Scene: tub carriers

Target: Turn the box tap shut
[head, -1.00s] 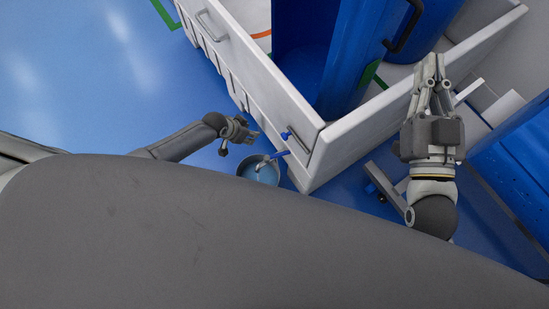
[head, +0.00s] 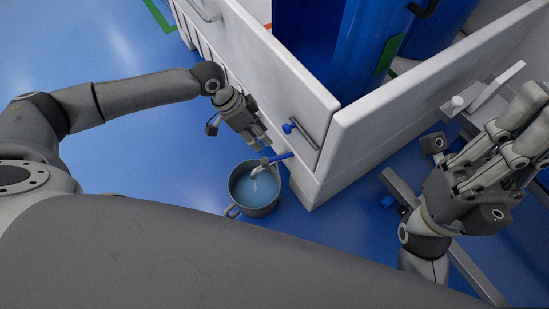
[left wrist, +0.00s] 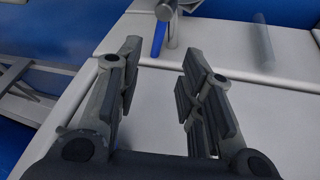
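The box tap (head: 264,163) has a grey spout and a blue lever (head: 282,156). It sticks out low from the end of the white box (head: 290,90), above a grey pail (head: 238,202) holding bluish water. A pale streak under the spout may be running water. My left gripper (head: 264,144) is just above and left of the tap, apart from it. In the left wrist view its fingers (left wrist: 162,64) are spread and empty, with the tap (left wrist: 166,10) and lever (left wrist: 158,38) beyond them. My right gripper (head: 530,120) is right of the box; its finger gap is unclear.
A tall blue tub (head: 362,50) stands inside the box. A metal frame (head: 400,188) lies to the right. The blue floor (head: 130,160) at left is clear.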

